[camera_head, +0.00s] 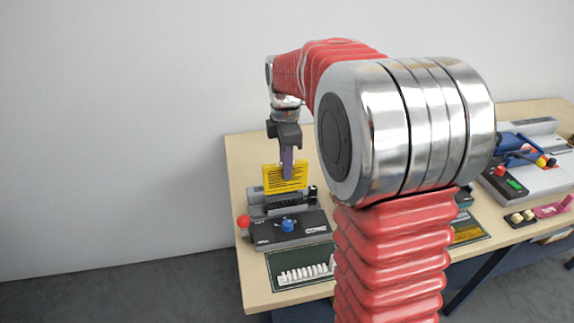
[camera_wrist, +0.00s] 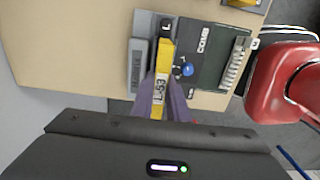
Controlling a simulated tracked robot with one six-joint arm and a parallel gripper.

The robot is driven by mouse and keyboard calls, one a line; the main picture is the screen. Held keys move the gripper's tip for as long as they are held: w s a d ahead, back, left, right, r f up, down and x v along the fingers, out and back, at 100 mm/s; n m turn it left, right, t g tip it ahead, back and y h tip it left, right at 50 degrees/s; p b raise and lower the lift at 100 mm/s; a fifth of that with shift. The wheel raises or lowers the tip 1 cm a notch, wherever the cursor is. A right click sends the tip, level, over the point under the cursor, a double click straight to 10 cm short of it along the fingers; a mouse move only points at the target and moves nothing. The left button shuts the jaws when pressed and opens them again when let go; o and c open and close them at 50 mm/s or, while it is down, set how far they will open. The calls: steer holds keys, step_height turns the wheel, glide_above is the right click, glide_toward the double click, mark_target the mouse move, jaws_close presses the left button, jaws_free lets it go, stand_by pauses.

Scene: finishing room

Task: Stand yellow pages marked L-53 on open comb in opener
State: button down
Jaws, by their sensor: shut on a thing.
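The yellow pages (camera_head: 284,177) hang upright in my gripper (camera_head: 287,162), with lines of dark print on their face. In the wrist view their edge carries a white label reading L-53 (camera_wrist: 159,90), between the two purple fingers of my gripper (camera_wrist: 161,92). The opener (camera_head: 286,226) is a dark machine marked COMB, with a blue knob and a red knob. The pages are over its back part, and their lower edge is close to it. I cannot tell whether they touch. The open comb is not clearly visible; the pages and gripper cover that area.
A dark green mat (camera_head: 293,258) with a white comb (camera_head: 305,273) lies in front of the opener. A second machine (camera_head: 530,165) with a blue handle stands at the right of the table (camera_head: 246,160). My arm hides the table's middle. A grey block (camera_wrist: 138,65) is beside the pages.

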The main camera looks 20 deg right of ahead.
mark_target(286, 189)
steer(key=shift+f, duration=2.85)
steer(key=shift+f, duration=0.5)
steer(key=c, duration=2)
jaws_free()
steer(key=shift+r, duration=5.5)
